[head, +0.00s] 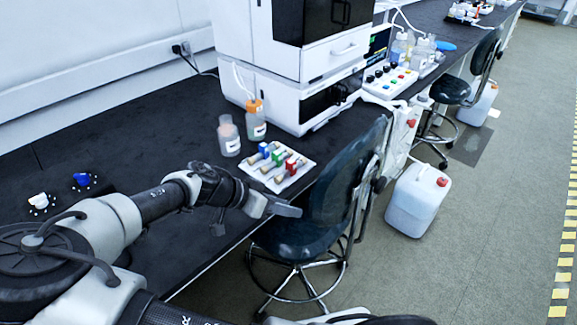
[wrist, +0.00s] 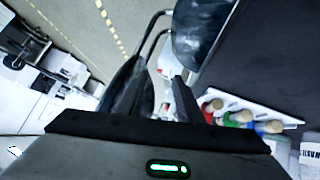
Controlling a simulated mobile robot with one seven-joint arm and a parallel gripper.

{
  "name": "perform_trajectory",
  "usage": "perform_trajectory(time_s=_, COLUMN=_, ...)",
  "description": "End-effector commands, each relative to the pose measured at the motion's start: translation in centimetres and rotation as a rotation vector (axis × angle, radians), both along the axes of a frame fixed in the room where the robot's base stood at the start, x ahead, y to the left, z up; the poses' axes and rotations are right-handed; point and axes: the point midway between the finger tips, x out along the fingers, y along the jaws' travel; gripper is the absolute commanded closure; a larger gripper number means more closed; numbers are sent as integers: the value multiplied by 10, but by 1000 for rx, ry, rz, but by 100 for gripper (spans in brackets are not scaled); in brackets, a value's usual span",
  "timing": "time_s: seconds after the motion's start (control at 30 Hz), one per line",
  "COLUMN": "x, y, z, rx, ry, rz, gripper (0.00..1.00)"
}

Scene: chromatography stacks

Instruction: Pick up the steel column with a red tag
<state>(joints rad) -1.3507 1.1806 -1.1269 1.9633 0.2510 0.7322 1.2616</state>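A white tray (head: 258,172) on the black bench holds several short metal columns with coloured tags. The column with the red tag (head: 291,166) lies on the side nearest the bench edge, beside one with a green tag (head: 278,156) and one with a blue tag (head: 263,148). In the wrist view the red-tagged column (wrist: 211,107) is nearest my fingers, partly hidden by the right finger. My gripper (head: 284,208) is in front of the tray, near the bench edge and the chair. In the wrist view its fingers (wrist: 158,88) stand apart with nothing between them.
A dark chair (head: 335,200) stands close to my gripper at the bench edge. Two bottles (head: 229,137) (head: 256,120) stand behind the tray, near a white instrument (head: 290,70). A white jerrycan (head: 417,198) stands on the floor.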

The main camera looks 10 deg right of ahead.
Motion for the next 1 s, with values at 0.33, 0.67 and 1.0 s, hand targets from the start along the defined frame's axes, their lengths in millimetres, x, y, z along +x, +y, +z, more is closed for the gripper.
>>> perform_trajectory(time_s=0.33, x=57, y=84, z=51, rx=-226, ry=-433, rz=204, gripper=67)
perform_trajectory(time_s=0.67, x=85, y=55, z=39, rx=-235, ry=-463, rz=215, gripper=67)
perform_trajectory(time_s=1.0, x=122, y=4, z=20, rx=-233, ry=-461, rz=217, gripper=67)
